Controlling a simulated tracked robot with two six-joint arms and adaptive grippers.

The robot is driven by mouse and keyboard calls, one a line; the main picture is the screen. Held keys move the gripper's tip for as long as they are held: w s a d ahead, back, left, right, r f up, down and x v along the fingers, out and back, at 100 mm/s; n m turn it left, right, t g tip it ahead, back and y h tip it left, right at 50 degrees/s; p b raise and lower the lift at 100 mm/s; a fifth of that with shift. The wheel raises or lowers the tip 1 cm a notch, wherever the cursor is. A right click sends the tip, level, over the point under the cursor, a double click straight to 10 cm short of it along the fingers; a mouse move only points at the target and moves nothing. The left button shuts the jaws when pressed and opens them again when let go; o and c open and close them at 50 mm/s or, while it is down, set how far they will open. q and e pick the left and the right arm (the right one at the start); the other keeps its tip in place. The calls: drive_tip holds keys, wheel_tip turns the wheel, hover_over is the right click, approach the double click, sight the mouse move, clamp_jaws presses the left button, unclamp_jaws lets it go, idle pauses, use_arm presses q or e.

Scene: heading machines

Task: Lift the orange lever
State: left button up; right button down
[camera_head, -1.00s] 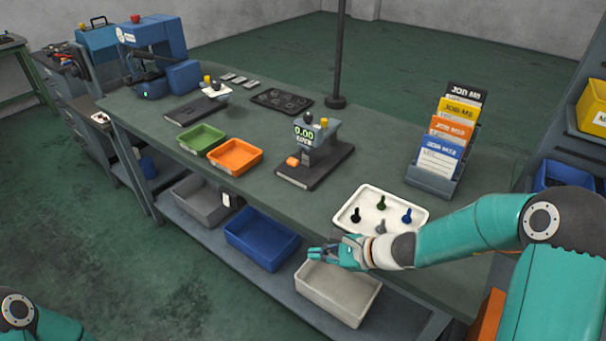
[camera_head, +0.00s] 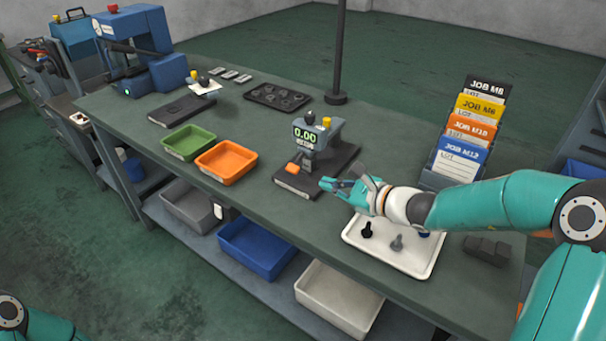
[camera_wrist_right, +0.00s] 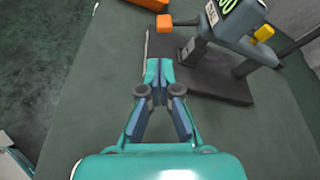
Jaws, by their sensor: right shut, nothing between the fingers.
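The orange lever (camera_head: 292,168) is a small orange block low on the front of a grey gauge (camera_head: 321,133) with a green "0.00" display. The gauge stands on a dark base plate (camera_head: 338,163) on the bench. In the right wrist view, the orange lever (camera_wrist_right: 164,22) is at the top centre, beyond the fingertips. My right gripper (camera_head: 326,184) is shut and empty, just right of and nearer than the lever, with a gap between them. It also shows in the wrist view (camera_wrist_right: 158,66). My left gripper is out of view.
A white tray (camera_head: 352,238) with dark bolt-like parts lies under my right forearm. An orange bin (camera_head: 226,174) and a green bin (camera_head: 188,154) stand left of the gauge. A card rack (camera_head: 440,180) is at right. The bench's front strip is clear.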

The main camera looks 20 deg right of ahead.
sight(303, 188)
drive_tip(key=shift+s+d, duration=0.2)
drive_tip(key=shift+d, duration=0.35)
drive_tip(key=p+x, duration=0.2)
drive_tip(key=x, duration=0.8)
drive_tip(key=shift+d+f, duration=0.1)
drive_tip(key=shift+f, duration=0.05)
drive_tip(key=shift+a, duration=0.2)
drive_tip(key=shift+d, duration=0.35)
drive_tip(key=shift+a+m+p, duration=0.15)
drive_tip(key=shift+m+p, duration=0.15)
drive_tip(key=shift+p, duration=0.05)
